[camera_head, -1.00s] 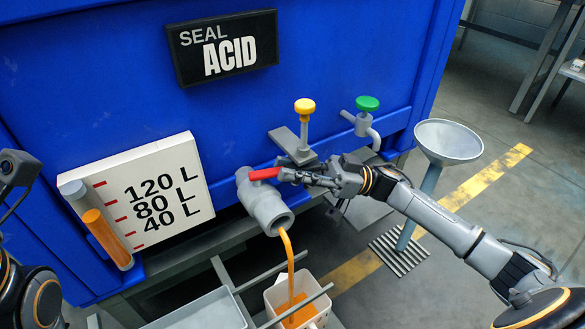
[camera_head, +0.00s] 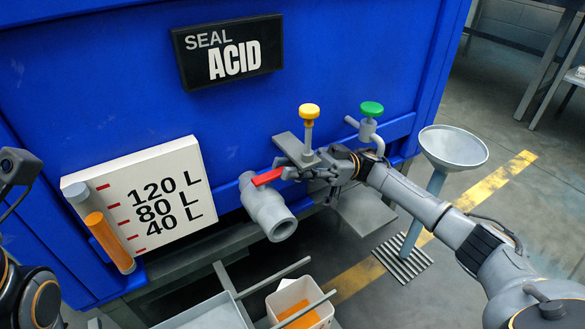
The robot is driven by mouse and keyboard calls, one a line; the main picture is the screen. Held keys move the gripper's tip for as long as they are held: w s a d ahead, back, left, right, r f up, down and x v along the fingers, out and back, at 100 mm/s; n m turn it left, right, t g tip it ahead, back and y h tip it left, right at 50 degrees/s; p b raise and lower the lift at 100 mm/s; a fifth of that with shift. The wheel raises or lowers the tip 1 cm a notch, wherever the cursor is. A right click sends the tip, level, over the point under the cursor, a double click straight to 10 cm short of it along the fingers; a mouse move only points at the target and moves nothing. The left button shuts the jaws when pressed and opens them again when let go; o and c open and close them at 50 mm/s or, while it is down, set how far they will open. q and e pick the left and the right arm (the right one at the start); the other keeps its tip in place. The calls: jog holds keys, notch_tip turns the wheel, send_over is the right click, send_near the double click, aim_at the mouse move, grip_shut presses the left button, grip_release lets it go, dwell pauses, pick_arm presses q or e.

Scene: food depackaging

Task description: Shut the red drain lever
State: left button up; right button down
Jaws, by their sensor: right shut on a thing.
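The red drain lever (camera_head: 267,177) sits on top of the grey drain valve (camera_head: 268,210) at the front of the blue tank (camera_head: 330,70). My right gripper (camera_head: 293,173) reaches in from the right and is shut on the lever's right end. No orange liquid runs from the valve's spout. My left arm shows at the left edge, but the jaws of its gripper cannot be made out.
A white bucket (camera_head: 322,310) with orange liquid stands below the valve, beside a grey tray (camera_head: 205,315). A yellow knob (camera_head: 309,111) and a green knob (camera_head: 371,108) are near my right arm. A grey funnel (camera_head: 453,147) stands at the right.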

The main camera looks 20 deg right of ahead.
jog(key=c, duration=1.2)
grip_release()
jog(key=shift+d, duration=0.15)
jog(key=v, duration=1.1)
jog(key=shift+w+d+f, duration=0.1)
jog(key=shift+d+f, duration=0.05)
jog(key=shift+d, duration=0.2)
